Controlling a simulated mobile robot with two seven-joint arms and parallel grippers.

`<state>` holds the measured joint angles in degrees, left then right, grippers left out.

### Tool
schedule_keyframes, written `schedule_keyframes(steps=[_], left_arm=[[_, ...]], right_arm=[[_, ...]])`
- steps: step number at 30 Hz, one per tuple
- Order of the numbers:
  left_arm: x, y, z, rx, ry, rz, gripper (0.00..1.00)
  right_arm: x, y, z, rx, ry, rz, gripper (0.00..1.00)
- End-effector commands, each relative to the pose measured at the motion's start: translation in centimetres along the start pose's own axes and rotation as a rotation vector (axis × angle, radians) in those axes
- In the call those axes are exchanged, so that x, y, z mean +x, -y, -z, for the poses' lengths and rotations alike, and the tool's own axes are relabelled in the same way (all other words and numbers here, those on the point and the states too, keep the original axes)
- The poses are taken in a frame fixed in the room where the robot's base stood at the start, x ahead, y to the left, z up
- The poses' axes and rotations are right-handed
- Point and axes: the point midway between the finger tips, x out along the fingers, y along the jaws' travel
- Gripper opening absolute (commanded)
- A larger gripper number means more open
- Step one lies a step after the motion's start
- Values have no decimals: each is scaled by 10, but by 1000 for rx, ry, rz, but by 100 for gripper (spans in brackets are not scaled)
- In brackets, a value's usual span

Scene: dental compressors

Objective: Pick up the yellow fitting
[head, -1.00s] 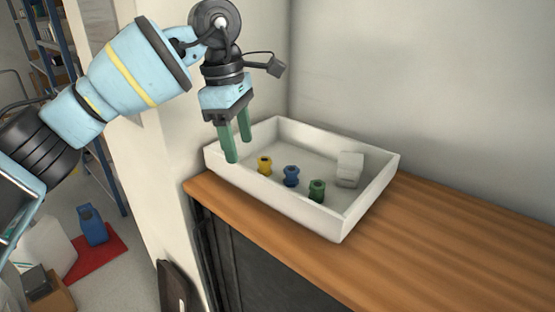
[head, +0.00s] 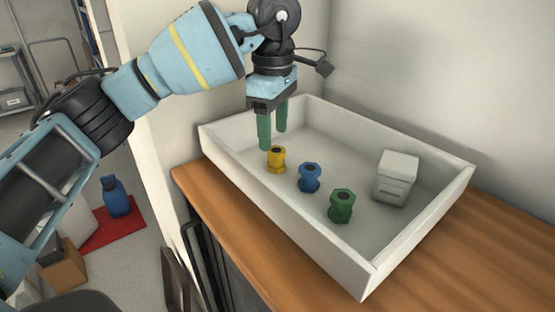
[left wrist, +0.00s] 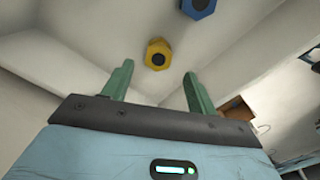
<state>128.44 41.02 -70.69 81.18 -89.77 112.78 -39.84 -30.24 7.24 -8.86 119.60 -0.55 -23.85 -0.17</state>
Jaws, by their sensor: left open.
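The yellow fitting (head: 276,160) stands upright in the white tray, at the left end of a row of fittings. It also shows in the left wrist view (left wrist: 158,54), beyond and between the fingertips. My left gripper (head: 272,146) is open and empty, with green fingers pointing down, just above and behind the yellow fitting in the head view. The fingers also show in the left wrist view (left wrist: 158,70), apart from each other with nothing between them. My right gripper is not in view.
A blue fitting (head: 310,178) and a green fitting (head: 341,206) stand to the right of the yellow one. A pale box (head: 396,178) stands at the tray's right. The walled tray (head: 415,232) rests on a wooden top (head: 480,262) against the wall.

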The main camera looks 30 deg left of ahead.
Motion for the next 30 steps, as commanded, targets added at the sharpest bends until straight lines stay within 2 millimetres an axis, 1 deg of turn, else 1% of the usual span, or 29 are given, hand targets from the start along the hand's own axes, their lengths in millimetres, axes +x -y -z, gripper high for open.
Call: schedule_keyframes(steps=[1, 6, 8, 15, 18, 21, 27, 29, 30], left_arm=[[6, 0, 1, -1, -1, 2, 58], [10, 0, 0, -1, 0, 1, 58], [14, 0, 0, -1, 0, 1, 58], [47, -2, -4, -1, 0, 2, 58], [57, -1, -4, 0, -1, 3, 58], [61, -2, -4, -1, 0, 1, 58], [61, -2, -4, -1, 1, 1, 58], [60, -2, -4, -1, 0, 1, 52], [60, -2, -4, -1, 0, 1, 46]], right_arm=[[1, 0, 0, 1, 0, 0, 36], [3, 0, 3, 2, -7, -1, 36], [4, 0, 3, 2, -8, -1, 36], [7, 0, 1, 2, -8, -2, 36], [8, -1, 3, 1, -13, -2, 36], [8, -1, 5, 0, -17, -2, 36], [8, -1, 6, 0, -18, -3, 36], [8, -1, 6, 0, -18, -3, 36], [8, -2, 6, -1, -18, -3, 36]])
